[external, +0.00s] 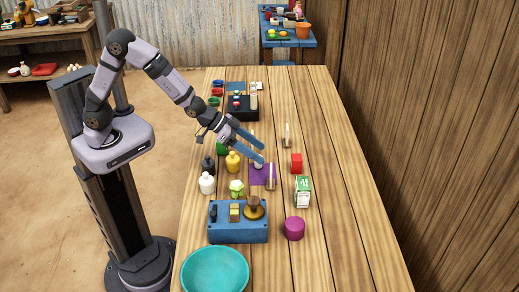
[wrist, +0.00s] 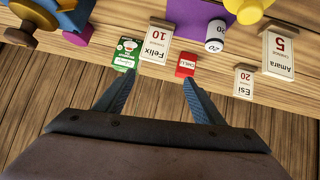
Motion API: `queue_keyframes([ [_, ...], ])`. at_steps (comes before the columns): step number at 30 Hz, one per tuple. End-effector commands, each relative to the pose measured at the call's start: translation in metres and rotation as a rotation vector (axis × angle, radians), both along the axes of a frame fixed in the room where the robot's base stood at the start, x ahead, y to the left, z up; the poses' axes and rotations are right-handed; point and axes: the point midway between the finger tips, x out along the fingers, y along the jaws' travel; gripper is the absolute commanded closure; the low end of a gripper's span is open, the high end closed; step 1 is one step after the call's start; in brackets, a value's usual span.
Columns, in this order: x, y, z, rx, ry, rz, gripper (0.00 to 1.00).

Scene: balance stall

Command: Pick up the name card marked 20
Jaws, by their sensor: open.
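The name card marked 20 (wrist: 244,82), reading "Esi", is a small white card standing on the wooden table. In the external view it appears to be the pale upright card (external: 287,135) up the table from the red box. In the wrist view it lies to the right of my gripper's (wrist: 155,88) right finger, clear of it. My gripper (external: 262,155) is open and empty, with its fingers over the table near the purple mat. Two other name cards show in the wrist view: "Felix 10" (wrist: 157,42) ahead of the fingers and "Amara 5" (wrist: 280,53) at the far right.
A red box (wrist: 186,66) and a green carton (wrist: 126,54) stand close to the cards. A blue scale (external: 236,235), teal bowl (external: 215,270) and several bottles crowd the left. The right table side is clear.

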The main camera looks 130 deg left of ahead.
Motion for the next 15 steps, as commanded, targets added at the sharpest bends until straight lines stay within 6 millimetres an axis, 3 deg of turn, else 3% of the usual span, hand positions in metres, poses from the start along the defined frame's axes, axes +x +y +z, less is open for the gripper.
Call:
queue_keyframes([
  [1, -0.013, 0.039, -0.01, 0.04, -0.011, 0.028, 0.38],
  [3, -0.029, 0.082, -0.015, 0.102, -0.036, 0.044, 0.38],
  [6, -0.053, 0.131, -0.022, 0.173, -0.066, 0.057, 0.38],
  [10, -0.083, 0.171, -0.031, 0.236, -0.095, 0.062, 0.38],
  [15, -0.104, 0.193, -0.037, 0.278, -0.117, 0.062, 0.38],
])
